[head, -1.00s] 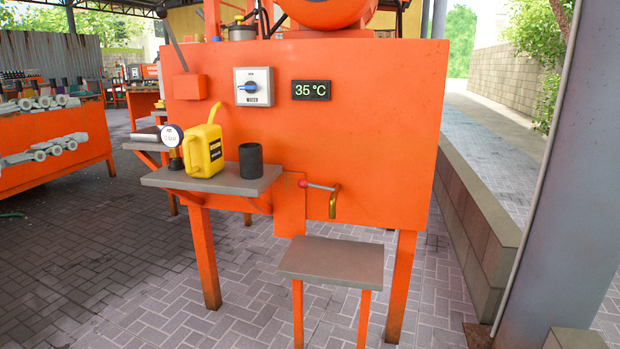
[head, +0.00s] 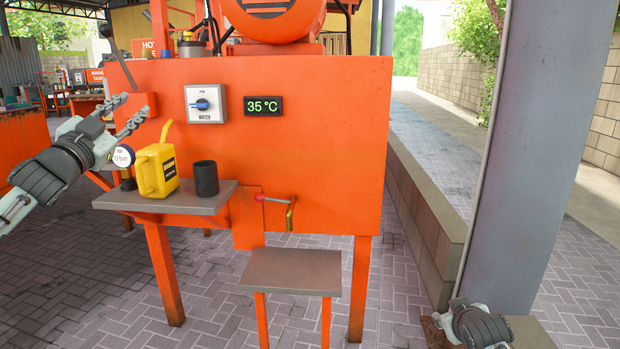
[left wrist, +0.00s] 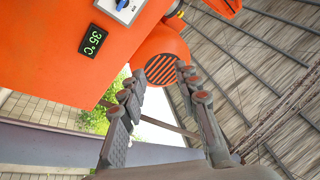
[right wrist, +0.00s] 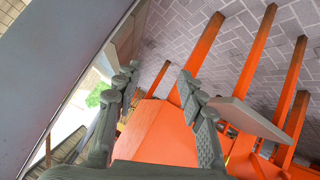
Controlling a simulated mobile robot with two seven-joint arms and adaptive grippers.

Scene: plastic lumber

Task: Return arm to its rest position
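My left gripper (head: 133,112) is raised at the left of the head view, in front of the orange machine's upper left. Its two fingers are spread apart with nothing between them, which also shows in the left wrist view (left wrist: 160,92). My right gripper (head: 458,318) is low at the bottom right of the head view, only partly in frame, in front of the grey post. In the right wrist view its fingers (right wrist: 160,85) are wide apart and empty.
The orange machine (head: 320,160) fills the middle. Its side shelf (head: 215,203) holds a yellow can (head: 155,172), a black cup (head: 206,179) and a gauge (head: 124,157). A lower grey step (head: 290,272) stands in front. A grey post (head: 530,150) rises at right.

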